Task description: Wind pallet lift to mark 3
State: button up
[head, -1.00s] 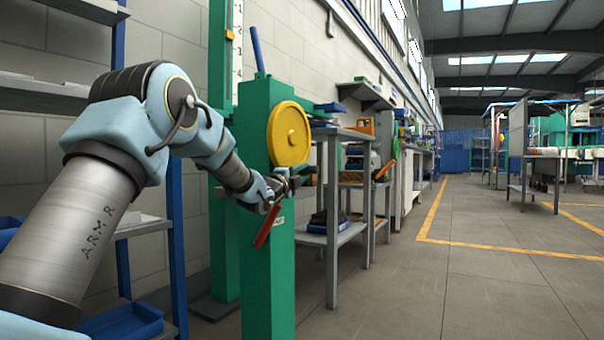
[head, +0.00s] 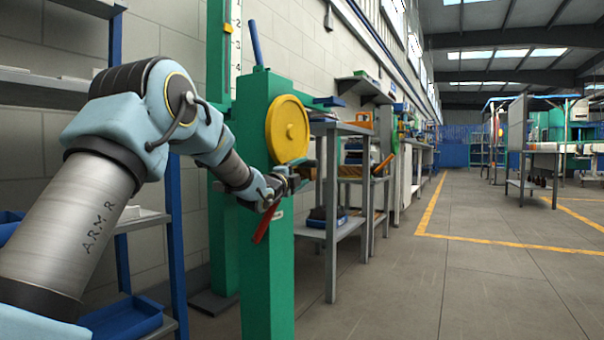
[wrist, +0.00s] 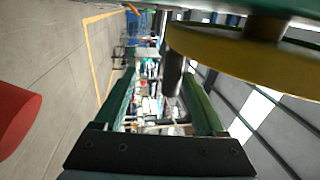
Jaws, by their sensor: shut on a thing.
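The yellow handwheel (head: 288,129) stands on the green post (head: 265,285) of the pallet lift. My gripper (head: 302,173) is at the wheel's lower edge. In the wrist view, its two green fingers stand on either side of a dark crank handle (wrist: 173,68), which sticks out from the wheel (wrist: 235,57); my gripper is shut on this handle. A white scale (head: 236,45) with numbers stands behind the post at the top left. An orange pointer (head: 228,28) is on it near the upper numbers; I cannot read its exact mark. The pallet is not discernible.
A red bar (head: 267,221) hangs below my gripper, in front of the post. A blue rod (head: 256,43) rises from the post top. Grey workbenches (head: 337,130) stand right behind the wheel. A blue-framed shelf (head: 176,215) is at left. The floor (head: 390,285) at right is clear.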

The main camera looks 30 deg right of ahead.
jog(key=shift+f, duration=0.2)
jog(key=p+v, duration=0.3)
jog(key=v, duration=0.7)
jog(key=shift+s+a, duration=0.15)
jog(key=shift+a, duration=0.2)
jog(key=shift+r, duration=0.15)
